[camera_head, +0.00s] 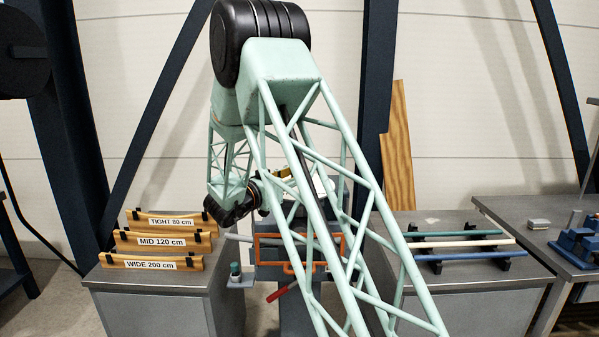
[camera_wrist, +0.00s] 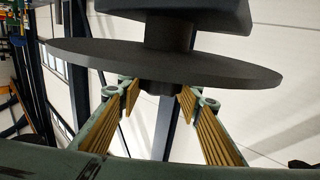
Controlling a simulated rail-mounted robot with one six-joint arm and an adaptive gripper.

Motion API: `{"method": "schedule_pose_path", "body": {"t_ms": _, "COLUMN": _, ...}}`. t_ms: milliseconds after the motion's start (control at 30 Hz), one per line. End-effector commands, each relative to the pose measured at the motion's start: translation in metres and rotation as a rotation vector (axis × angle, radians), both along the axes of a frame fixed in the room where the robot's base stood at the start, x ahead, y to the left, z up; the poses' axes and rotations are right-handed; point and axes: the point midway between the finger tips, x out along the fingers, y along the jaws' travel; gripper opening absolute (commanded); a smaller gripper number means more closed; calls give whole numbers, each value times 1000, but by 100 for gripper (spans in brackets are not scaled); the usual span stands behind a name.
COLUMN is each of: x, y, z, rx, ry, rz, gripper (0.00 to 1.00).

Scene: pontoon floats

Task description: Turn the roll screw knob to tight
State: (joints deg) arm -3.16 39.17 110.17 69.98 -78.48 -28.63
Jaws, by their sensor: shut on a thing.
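In the wrist view, my gripper (camera_wrist: 159,98) has one ribbed, gold-padded finger on each side of a dark round knob (camera_wrist: 160,87). The fingers are shut on this knob, directly under a wide dark grey disc (camera_wrist: 100,57). A dark block stands on the disc's other side. I take the gripped part to be the roll screw knob; no marking on it is readable. In the head view, my green lattice arm covers most of the work spot, and the fingertips and knob are hidden behind it.
A left cabinet (camera_head: 160,283) bears wooden pieces labelled TIGHT 80 cm (camera_head: 171,221), MID 120 cm (camera_head: 162,241) and WIDE 200 cm (camera_head: 151,263). An orange frame (camera_head: 262,247) and red handle (camera_head: 282,292) show behind my arm. Green, white and blue rods (camera_head: 465,254) lie on the right cabinet.

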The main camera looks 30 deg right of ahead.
Motion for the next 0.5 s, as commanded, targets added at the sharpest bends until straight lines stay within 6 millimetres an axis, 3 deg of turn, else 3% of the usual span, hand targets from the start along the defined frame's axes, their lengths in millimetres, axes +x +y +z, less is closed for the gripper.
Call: {"method": "schedule_pose_path", "body": {"t_ms": 500, "x": 2, "y": 0, "z": 2, "rx": -1, "ry": -1, "rz": -274, "gripper": 22}}
